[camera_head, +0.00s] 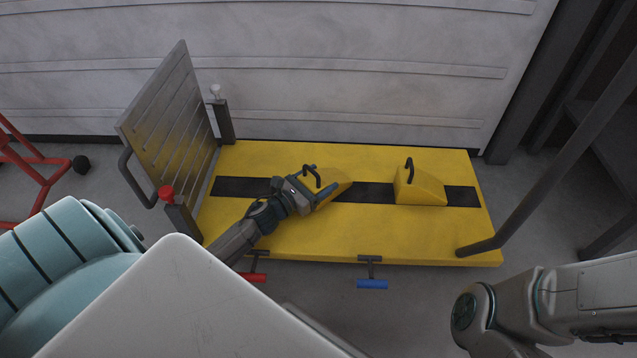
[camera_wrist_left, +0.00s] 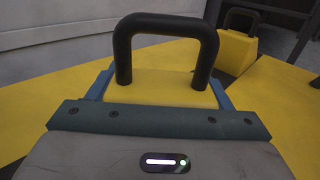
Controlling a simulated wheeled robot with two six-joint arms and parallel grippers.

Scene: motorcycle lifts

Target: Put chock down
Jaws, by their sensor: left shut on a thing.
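A yellow wedge chock (camera_head: 334,182) with a black handle is at my left gripper (camera_head: 320,190), over the black strip of the yellow lift platform (camera_head: 300,236). The left gripper is shut on this chock. In the left wrist view the chock's yellow top (camera_wrist_left: 160,88) and black handle (camera_wrist_left: 165,25) stand between the blue fingers. I cannot tell whether its base touches the platform. A second yellow chock (camera_head: 420,188) rests on the strip to the right, apart from the first. It also shows in the left wrist view (camera_wrist_left: 237,50). My right gripper is not in view.
A grey ramp plate (camera_head: 170,125) stands raised at the platform's left end, by a red-knobbed post (camera_head: 178,212). Red (camera_head: 254,277) and blue (camera_head: 372,284) pedals stick out in front. A dark slanted bar (camera_head: 545,165) stands at right. The wall is close behind.

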